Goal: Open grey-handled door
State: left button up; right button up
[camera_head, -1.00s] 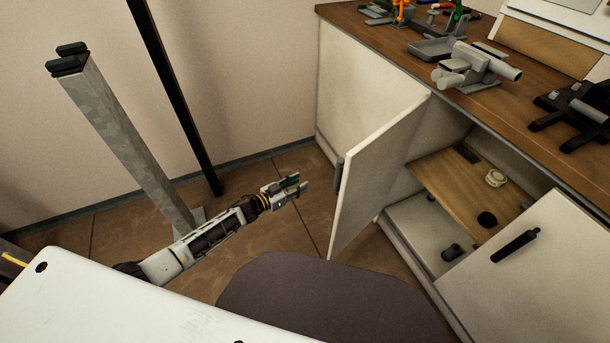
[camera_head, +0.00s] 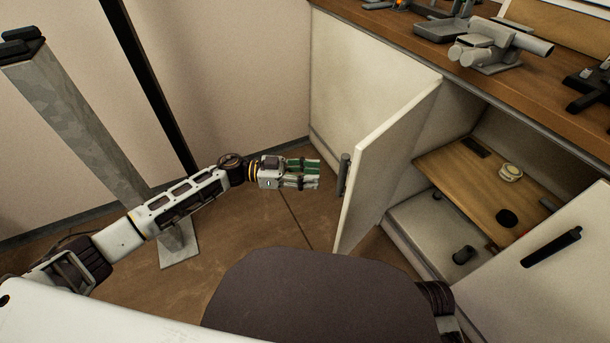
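The door with the grey handle (camera_head: 382,165) stands ajar, swung out from the cabinet. Its grey handle (camera_head: 344,175) is on the door's outer face near its free edge. My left gripper (camera_head: 318,174) is just left of the handle, with its fingers pointing at it and a small gap between. The fingers look parted with nothing between them. My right gripper is out of view; only a bit of dark arm shows at the lower middle.
The open cabinet holds a wooden shelf (camera_head: 468,180) with a pale round item (camera_head: 510,172) and small dark items. A second door with a black handle (camera_head: 551,247) is at right. The wooden worktop (camera_head: 440,48) carries grey tools. A metal post (camera_head: 75,130) stands behind my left arm.

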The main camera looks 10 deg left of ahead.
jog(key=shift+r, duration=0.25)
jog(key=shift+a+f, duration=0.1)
